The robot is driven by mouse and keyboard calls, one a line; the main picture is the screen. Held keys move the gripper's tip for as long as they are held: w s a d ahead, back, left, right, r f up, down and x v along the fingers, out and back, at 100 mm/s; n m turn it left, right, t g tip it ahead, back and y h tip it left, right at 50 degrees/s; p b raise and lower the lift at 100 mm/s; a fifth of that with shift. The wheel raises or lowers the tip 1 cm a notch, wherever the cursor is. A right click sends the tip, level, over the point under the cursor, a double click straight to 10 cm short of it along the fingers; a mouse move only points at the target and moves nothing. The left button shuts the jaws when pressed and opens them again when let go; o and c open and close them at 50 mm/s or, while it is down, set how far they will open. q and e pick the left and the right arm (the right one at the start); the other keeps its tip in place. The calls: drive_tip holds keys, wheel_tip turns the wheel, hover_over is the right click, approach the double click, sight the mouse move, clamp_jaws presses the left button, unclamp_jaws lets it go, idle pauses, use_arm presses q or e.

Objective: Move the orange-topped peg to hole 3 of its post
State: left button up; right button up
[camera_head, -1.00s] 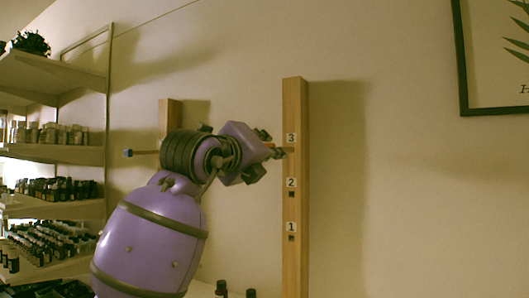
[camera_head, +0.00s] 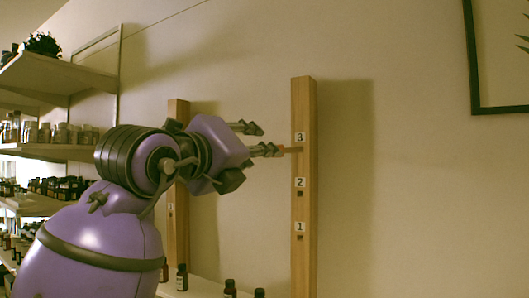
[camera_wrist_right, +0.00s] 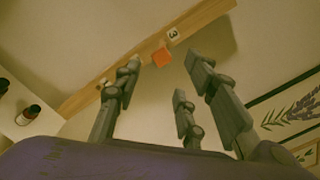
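The orange-topped peg (camera_head: 284,150) sticks out of the near wooden post (camera_head: 303,230) at the hole by label 3 (camera_head: 299,137). Its square orange end (camera_wrist_right: 161,57) shows beside label 3 in the right wrist view, and its shaft is hidden. My right gripper (camera_head: 257,139) is just left of the peg in the head view. Its fingers are spread, with the peg's end beyond them and no finger visibly closed on it. The holes by labels 2 (camera_head: 299,182) and 1 (camera_head: 299,226) look dark and empty. My left gripper is not in view.
A second wooden post (camera_head: 178,230) stands behind my arm. Shelves (camera_head: 50,151) of bottles are at left, and small dark bottles (camera_head: 230,289) stand low near the posts. A framed picture (camera_head: 500,109) hangs at right. The wall right of the near post is clear.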

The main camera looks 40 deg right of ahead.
drive_tip(key=shift+v, duration=0.95)
